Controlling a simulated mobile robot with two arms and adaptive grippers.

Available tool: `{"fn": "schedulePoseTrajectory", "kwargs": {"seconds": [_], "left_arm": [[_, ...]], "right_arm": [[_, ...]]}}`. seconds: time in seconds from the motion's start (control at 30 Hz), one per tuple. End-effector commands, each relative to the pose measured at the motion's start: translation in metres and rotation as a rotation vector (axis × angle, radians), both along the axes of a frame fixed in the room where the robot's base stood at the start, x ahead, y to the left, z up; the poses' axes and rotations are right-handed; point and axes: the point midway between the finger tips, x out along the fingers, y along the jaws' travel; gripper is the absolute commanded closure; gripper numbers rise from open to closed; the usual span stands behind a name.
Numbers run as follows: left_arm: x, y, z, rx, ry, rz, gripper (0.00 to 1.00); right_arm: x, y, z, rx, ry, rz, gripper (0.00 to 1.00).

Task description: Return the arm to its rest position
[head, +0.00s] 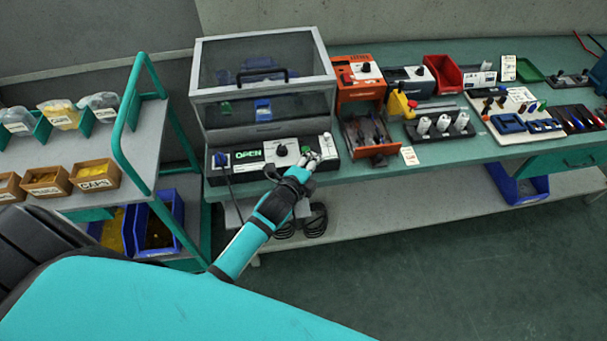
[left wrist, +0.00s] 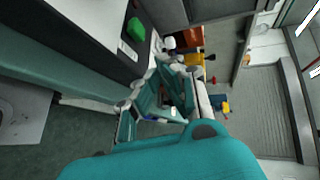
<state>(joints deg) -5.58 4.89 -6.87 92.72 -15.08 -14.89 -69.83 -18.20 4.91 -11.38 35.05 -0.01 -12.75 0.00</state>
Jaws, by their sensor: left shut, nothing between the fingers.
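My left arm reaches in from the lower left in the head view. Its gripper (head: 312,162) is shut and empty at the right end of a black control panel (head: 262,158). The fingertips are close to a green button (head: 309,155); I cannot tell whether they touch it. In the left wrist view the gripper (left wrist: 165,88) is beside the dark panel edge, with a green button (left wrist: 135,29) up and left of it. My right gripper is not in view.
A clear-lidded enclosure (head: 263,75) stands behind the panel, its lid down. An orange station (head: 358,90) and a black rack (head: 440,127) stand to the right on the bench. A cart with a teal rail (head: 123,120) stands on the left. Open floor (head: 430,260) lies in front.

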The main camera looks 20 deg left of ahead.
Motion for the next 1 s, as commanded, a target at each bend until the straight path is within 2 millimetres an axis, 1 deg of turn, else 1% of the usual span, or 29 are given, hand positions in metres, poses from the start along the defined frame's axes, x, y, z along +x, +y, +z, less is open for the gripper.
{"fn": "schedulePoseTrajectory", "kwargs": {"seconds": [0.03,0.13,0.2,0.3,0.43,0.63,0.73,0.77,0.87,0.9,0.97,1.0], "left_arm": [[-0.01,0.0,0.001,0.001,0.0,-0.001,1.0],[-0.027,0.001,0.006,0.003,0.001,-0.001,1.0],[-0.038,0.001,0.01,0.001,0.0,-0.001,1.0],[-0.049,0.002,0.014,0.001,0.0,-0.001,1.0],[-0.057,0.002,0.018,0.002,-0.001,-0.002,1.0],[-0.059,0.002,0.018,-0.003,0.002,0.002,1.0],[-0.067,0.005,0.016,-0.065,0.046,0.039,1.0],[-0.072,0.006,0.014,-0.103,0.073,0.064,1.0],[-0.1,0.011,0.008,-0.298,0.208,0.193,1.0],[-0.115,0.012,0.005,-0.386,0.272,0.26,1.0],[-0.137,0.013,0.002,-0.508,0.359,0.356,1.0],[-0.152,0.013,0.001,-0.577,0.411,0.418,1.0]], "right_arm": [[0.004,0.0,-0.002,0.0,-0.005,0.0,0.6],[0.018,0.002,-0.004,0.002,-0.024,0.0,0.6],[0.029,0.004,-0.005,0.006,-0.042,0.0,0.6],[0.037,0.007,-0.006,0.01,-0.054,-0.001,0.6],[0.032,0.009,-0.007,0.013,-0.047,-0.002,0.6],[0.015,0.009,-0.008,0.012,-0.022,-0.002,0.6],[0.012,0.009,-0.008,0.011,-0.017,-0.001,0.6],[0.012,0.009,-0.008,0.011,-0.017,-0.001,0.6],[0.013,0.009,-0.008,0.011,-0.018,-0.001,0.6],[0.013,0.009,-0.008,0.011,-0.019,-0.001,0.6],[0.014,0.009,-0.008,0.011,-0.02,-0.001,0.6],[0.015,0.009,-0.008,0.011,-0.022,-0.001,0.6]]}}
